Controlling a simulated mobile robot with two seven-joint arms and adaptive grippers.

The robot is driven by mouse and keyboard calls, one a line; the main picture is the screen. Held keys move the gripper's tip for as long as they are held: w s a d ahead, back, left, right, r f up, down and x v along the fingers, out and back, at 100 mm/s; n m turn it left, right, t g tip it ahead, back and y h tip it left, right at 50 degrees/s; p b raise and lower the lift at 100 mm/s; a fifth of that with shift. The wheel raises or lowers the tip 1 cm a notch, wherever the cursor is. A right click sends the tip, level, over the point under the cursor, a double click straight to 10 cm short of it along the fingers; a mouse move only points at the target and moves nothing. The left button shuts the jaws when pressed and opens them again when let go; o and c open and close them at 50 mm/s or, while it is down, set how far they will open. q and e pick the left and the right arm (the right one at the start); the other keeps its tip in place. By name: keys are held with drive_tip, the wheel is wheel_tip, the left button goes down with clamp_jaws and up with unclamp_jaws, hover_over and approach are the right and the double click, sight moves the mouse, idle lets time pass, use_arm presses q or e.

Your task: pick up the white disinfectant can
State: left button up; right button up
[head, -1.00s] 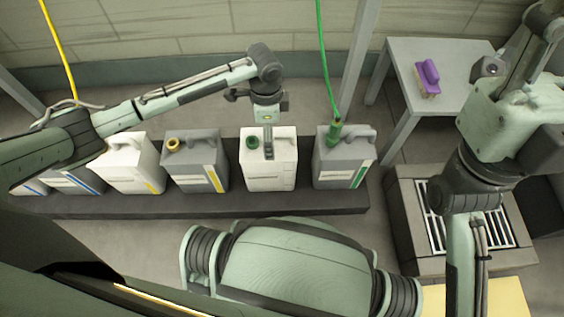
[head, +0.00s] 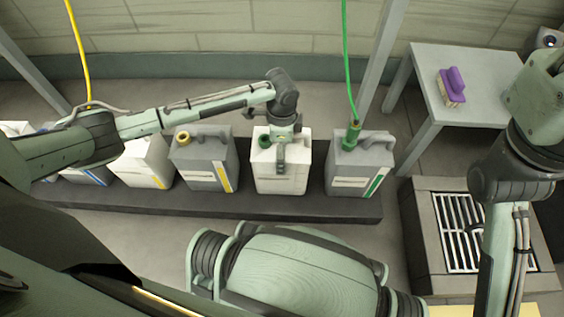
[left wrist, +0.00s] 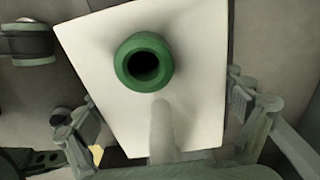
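A white can (head: 295,180) with a green open neck (head: 265,140) stands upright on the low dark platform (head: 330,208). In the left wrist view the white can (left wrist: 205,60) fills the middle, with its green neck (left wrist: 143,62) above its pale handle (left wrist: 162,130). My left gripper (head: 281,162) is over this can's top. In the left wrist view the gripper (left wrist: 163,112) is open, its fingers apart on either side of the handle, with no grip visible. My right arm is at the right, its gripper out of view.
A grey can (head: 347,182) with a green hose (head: 346,60) at its neck stands to the right. A grey can with a yellow neck (head: 184,137) and another white can (head: 143,165) stand left. A grey table (head: 475,85) holds a purple-handled brush (head: 453,86).

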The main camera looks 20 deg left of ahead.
use_arm(q)
drive_tip(key=c, duration=1.2)
